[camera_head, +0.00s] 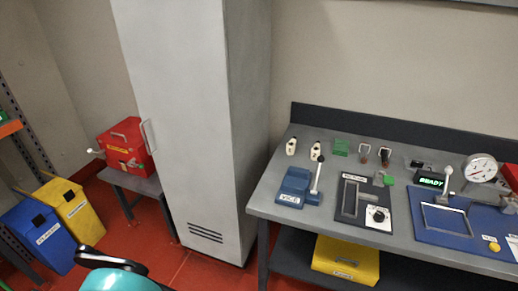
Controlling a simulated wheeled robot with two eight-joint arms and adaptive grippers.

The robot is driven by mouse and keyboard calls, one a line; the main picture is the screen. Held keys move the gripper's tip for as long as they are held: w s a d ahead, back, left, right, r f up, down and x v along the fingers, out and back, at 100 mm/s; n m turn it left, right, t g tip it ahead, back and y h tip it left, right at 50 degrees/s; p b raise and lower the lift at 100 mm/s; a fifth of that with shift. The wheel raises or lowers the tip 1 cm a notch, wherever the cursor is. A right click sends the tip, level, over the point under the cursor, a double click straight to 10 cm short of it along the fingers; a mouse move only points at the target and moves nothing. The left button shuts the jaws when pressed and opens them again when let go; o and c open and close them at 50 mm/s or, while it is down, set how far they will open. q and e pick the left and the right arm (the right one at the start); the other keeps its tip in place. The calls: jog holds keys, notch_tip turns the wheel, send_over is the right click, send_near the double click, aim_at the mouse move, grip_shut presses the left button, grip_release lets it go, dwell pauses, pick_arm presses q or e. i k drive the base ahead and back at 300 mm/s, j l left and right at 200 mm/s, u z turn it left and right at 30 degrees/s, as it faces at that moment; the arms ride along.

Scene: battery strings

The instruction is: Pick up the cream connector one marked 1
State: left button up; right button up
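Two cream connectors stand near the back left of the grey workbench (262,207), the left one (291,147) and the right one (316,152). Both have dark marks on them, but the numbers are too small to read, so I cannot tell which is marked 1. A teal and black part of my own body shows at the bottom left, far from the bench. Neither gripper can be made out in the view.
The blue vice (295,186), with an upright lever, stands just in front of the connectors. A green block (340,147) and a black panel (349,198) are to their right. A tall grey cabinet (205,120) stands left of the bench. Red floor lies in front.

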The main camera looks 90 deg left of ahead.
aim_at(290, 145)
jog(key=u, duration=2.75)
